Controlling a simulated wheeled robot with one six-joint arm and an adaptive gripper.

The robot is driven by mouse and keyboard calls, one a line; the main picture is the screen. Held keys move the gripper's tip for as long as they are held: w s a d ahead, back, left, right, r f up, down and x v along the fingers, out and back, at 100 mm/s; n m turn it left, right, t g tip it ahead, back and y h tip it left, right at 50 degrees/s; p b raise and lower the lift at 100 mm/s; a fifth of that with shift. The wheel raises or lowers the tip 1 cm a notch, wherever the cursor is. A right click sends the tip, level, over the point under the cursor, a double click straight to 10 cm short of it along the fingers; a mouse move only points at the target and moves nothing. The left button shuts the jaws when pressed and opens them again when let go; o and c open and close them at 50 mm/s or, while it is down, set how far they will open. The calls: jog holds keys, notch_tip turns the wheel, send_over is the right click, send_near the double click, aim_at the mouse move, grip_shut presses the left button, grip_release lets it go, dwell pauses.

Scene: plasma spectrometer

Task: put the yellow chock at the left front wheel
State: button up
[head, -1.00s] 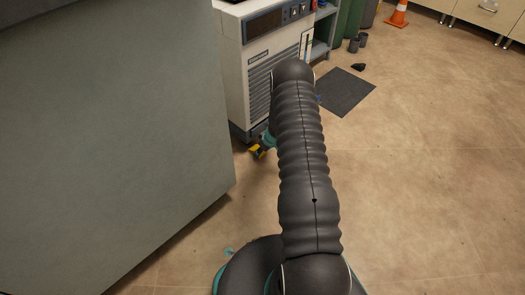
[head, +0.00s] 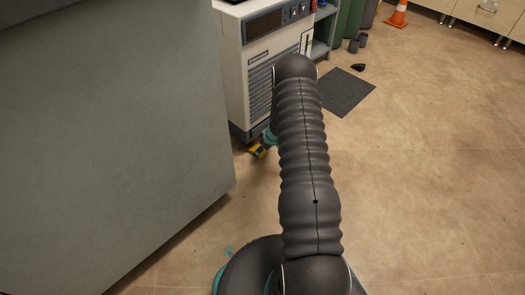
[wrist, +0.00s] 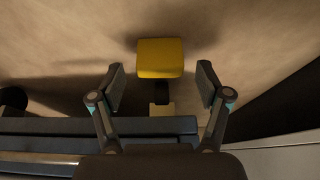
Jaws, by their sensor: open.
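The yellow chock (wrist: 160,57) lies on the floor, just beyond my fingertips in the wrist view. In the head view the chock (head: 257,151) shows small at the lower front corner of the white machine (head: 262,70). My gripper (wrist: 161,82) is open, with one finger on each side of the line to the chock and nothing held between them. A dark upright part with a pale block (wrist: 161,109) below it shows between the fingers; I cannot tell whether it is the left front wheel. My arm hides most of the gripper in the head view.
A large grey block (head: 110,140) stands close on the left. A dark round thing (wrist: 12,99) shows at the wrist view's left edge. A dark mat (head: 346,92) lies right of the machine. An orange cone (head: 397,14) stands far back. The floor on the right is clear.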

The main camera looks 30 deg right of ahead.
jog(key=v, duration=1)
jog(key=shift+r, duration=0.15)
jog(key=s+a+r+m+g+y+p, duration=0.1)
jog(key=s+a+r+m+g+y, duration=0.15)
jog(key=s+a+r+m, duration=0.4)
jog(key=s+a+r+t+h+p, duration=0.1)
jog(key=s+a+r+p, duration=0.2)
jog(key=s+r, duration=0.6)
jog(key=s+a+r+n+t+h+p, duration=0.1)
jog(key=s+a+r, duration=0.5)
jog(key=r, duration=1.5)
jog(key=s+a+r+n+t+h+p, duration=0.1)
jog(key=s+a+r+p, duration=0.3)
jog(key=s+r, duration=0.8)
notch_tip(320, 180, up, 4)
jog(key=shift+a+f+t+h+p, duration=0.2)
jog(key=shift+a+t+h+p, duration=0.15)
jog(key=shift+a+t+h, duration=0.15)
